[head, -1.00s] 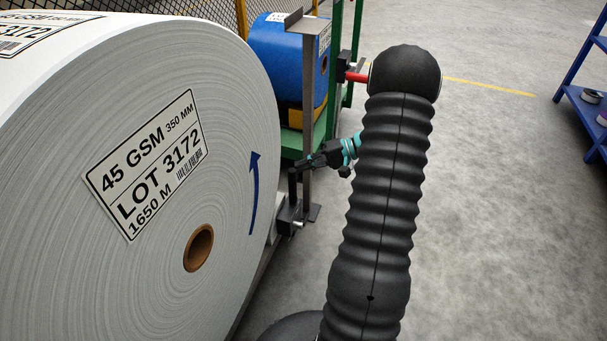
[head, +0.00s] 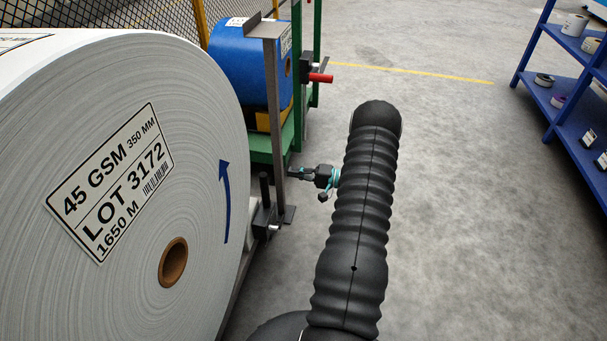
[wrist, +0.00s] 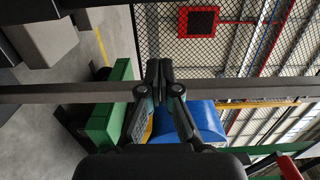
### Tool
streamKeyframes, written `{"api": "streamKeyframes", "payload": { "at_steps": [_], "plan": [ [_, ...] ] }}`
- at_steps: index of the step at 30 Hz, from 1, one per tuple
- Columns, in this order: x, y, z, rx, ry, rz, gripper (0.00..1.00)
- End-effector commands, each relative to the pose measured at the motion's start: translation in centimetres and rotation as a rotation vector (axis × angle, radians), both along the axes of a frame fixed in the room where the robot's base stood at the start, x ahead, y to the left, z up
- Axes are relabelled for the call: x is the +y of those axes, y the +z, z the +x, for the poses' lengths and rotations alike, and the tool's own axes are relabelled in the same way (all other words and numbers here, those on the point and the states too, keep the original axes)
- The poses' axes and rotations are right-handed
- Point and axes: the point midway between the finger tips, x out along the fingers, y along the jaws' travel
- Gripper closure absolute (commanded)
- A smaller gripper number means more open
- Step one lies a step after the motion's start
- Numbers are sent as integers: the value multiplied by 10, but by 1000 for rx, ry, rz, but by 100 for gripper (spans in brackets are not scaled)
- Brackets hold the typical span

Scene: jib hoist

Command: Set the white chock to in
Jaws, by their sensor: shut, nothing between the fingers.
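The large white roll (head: 130,200) fills the left of the head view. At its lower right edge sits a pale chock piece (head: 252,212), mostly hidden, beside a dark mechanism block (head: 265,219). A black handle (head: 264,187) stands upright on that block. My gripper (head: 291,174) is shut and empty, to the right of the handle and apart from it, by the grey upright post (head: 279,150). In the wrist view my shut fingertips (wrist: 159,70) overlap the post (wrist: 245,91), which runs across the picture; contact cannot be told.
A blue roll (head: 240,60) on a green stand (head: 262,150) lies behind the post. A red handle (head: 320,78) sticks out from its side. A blue shelf (head: 560,75) stands at the right. The floor between is clear.

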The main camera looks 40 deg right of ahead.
Motion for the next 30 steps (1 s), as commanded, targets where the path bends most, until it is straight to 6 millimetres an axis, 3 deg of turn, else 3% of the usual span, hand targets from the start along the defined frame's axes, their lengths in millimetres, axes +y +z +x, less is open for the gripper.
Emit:
{"api": "streamKeyframes", "payload": {
  "at_steps": [7,16,30],
  "plan": [
    [31,0,36,1,4,0,100],
    [61,1,21,3,1,2,100],
    [65,0,17,1,-1,0,100]
  ]
}}
